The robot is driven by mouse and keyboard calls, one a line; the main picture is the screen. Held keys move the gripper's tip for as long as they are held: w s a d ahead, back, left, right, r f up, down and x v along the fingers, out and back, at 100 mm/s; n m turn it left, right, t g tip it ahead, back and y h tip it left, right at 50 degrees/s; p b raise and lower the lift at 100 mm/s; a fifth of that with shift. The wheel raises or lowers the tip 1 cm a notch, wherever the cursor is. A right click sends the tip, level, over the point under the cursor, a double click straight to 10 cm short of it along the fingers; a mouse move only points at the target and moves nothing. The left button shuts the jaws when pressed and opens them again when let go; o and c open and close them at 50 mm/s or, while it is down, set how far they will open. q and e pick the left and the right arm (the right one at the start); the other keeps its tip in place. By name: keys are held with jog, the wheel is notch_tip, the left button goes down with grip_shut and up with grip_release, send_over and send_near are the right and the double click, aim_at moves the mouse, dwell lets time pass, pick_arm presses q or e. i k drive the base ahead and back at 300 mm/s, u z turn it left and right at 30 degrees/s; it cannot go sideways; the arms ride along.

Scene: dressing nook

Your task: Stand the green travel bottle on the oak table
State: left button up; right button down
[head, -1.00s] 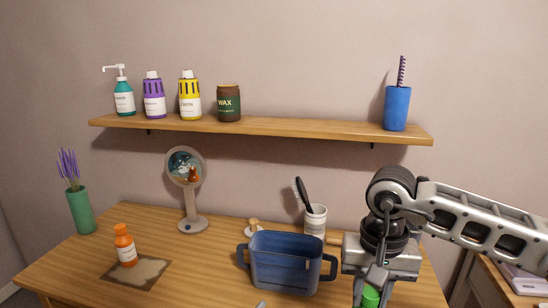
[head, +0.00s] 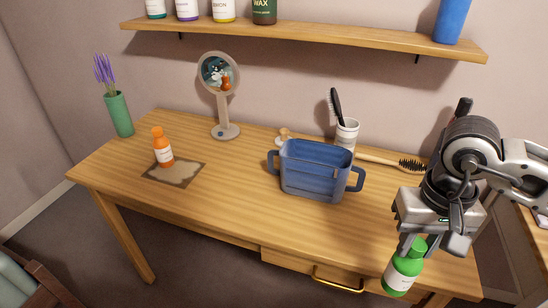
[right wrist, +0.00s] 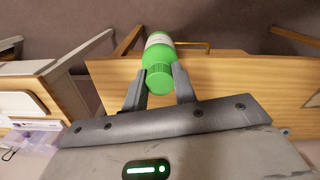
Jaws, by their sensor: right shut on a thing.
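The green travel bottle (head: 402,273) has a white label and a green cap. My right gripper (head: 412,246) is shut on it near the cap and holds it slightly tilted at the front right edge of the oak table (head: 230,205). In the right wrist view the bottle (right wrist: 159,67) sits between the two fingers (right wrist: 160,88), cap towards the camera. I cannot tell whether its base is clear of the table edge. My left gripper is not in view.
A blue two-handled bin (head: 313,172) stands mid-table, with a white cup (head: 346,133) and a brush (head: 395,162) behind. An orange bottle (head: 163,150) stands on a mat (head: 186,175) at left, near a mirror (head: 226,110). The table's front middle is clear.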

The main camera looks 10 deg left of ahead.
aim_at(218, 180)
jog(key=z, duration=0.1)
jog(key=k, duration=0.4)
jog(key=u, duration=1.1)
jog(key=i, duration=1.3)
jog(key=u, duration=0.25)
